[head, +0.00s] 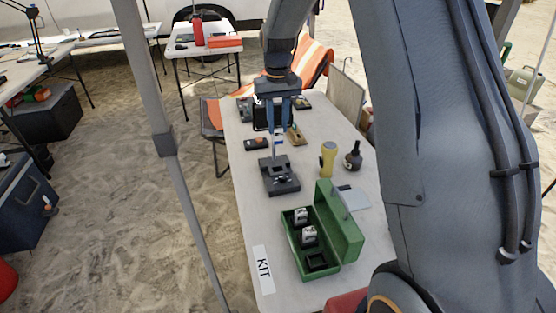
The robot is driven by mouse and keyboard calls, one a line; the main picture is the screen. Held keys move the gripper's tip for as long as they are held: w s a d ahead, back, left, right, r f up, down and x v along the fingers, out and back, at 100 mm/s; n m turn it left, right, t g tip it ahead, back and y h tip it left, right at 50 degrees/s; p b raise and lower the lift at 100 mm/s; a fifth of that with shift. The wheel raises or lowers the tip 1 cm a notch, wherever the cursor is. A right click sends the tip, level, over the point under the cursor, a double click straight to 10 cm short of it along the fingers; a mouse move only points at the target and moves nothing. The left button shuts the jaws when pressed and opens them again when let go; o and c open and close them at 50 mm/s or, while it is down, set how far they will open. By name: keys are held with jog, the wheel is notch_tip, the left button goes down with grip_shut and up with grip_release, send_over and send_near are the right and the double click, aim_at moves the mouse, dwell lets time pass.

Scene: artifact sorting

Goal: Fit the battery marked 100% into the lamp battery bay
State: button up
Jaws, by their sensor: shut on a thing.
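My gripper (277,128) points down over the middle of the table and is shut on a small, slim piece with white and blue on it (278,143). This looks like a battery; its marking is too small to read. Just below it stands a dark grey block-like device (280,180) with a raised back part and a recessed front, which may be the lamp battery bay. The held piece is at or just above its back edge; I cannot tell whether they touch.
An open green case (350,235) with two metallic pieces stands in front, by a KIT label (264,271). A yellow torch-like object (328,158) and a dark bottle-shaped object (353,157) stand to the right. Small dark items, including one at left (256,144), lie behind on the table (246,196).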

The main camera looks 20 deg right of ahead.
notch_tip(320, 180, down, 14)
jog(key=p, duration=0.3)
jog(key=shift+r, duration=0.2)
jog(key=shift+f, duration=0.1)
jog(key=o, duration=1)
jog(key=shift+o, duration=0.2)
notch_tip(320, 180, up, 11)
jog(key=b, duration=0.3)
jog(key=shift+s+r, duration=0.1)
jog(key=shift+r, duration=0.55)
jog(key=s+r+t, duration=0.1)
jog(key=s, duration=2.8)
jog(key=shift+r, duration=0.2)
